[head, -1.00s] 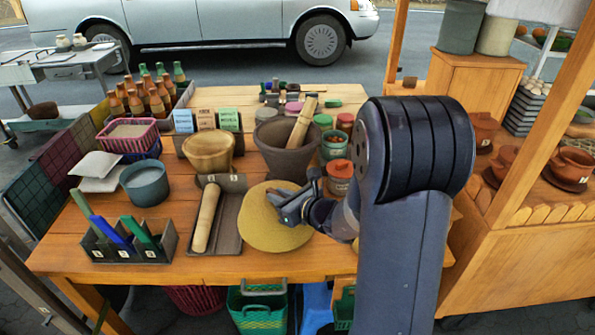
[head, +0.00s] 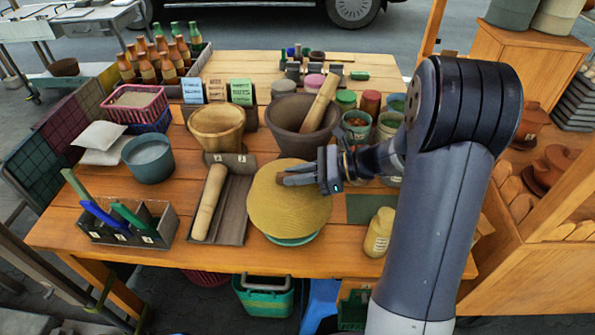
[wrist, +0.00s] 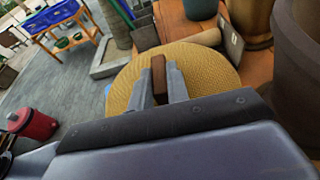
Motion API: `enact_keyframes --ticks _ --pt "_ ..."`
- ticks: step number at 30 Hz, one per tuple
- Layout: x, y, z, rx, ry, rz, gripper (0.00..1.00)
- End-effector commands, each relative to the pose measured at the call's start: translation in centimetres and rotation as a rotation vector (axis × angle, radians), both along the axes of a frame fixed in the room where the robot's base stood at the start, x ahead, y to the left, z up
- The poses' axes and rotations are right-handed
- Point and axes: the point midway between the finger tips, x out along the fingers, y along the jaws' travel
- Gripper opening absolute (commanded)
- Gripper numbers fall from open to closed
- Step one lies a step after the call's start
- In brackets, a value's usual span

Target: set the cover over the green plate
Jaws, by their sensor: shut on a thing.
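The cover is a round yellow woven disc (head: 290,217) with a dark brown handle (head: 296,179) on top. In the head view it lies over the green plate (head: 292,241), whose pale green rim shows only along the front edge; the rest is hidden. I cannot tell whether the cover rests fully on the plate. My gripper (head: 306,178) reaches in from the right and is shut on the handle. The wrist view shows both fingers (wrist: 160,82) on either side of the handle, with the cover (wrist: 200,62) beneath.
A tray with a rolling pin (head: 209,202) lies close to the left. A clay mortar with a pestle (head: 300,122) stands behind. The wooden table's front edge is near.

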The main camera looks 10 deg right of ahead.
Motion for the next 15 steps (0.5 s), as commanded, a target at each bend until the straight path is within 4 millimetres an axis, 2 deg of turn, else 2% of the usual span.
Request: enact_keyframes --ticks 1,15 --pt "0.0 0.0 -0.8 0.000 0.000 0.000 0.00" --pt "0.0 0.0 -5.4 0.001 0.000 -0.002 0.00"
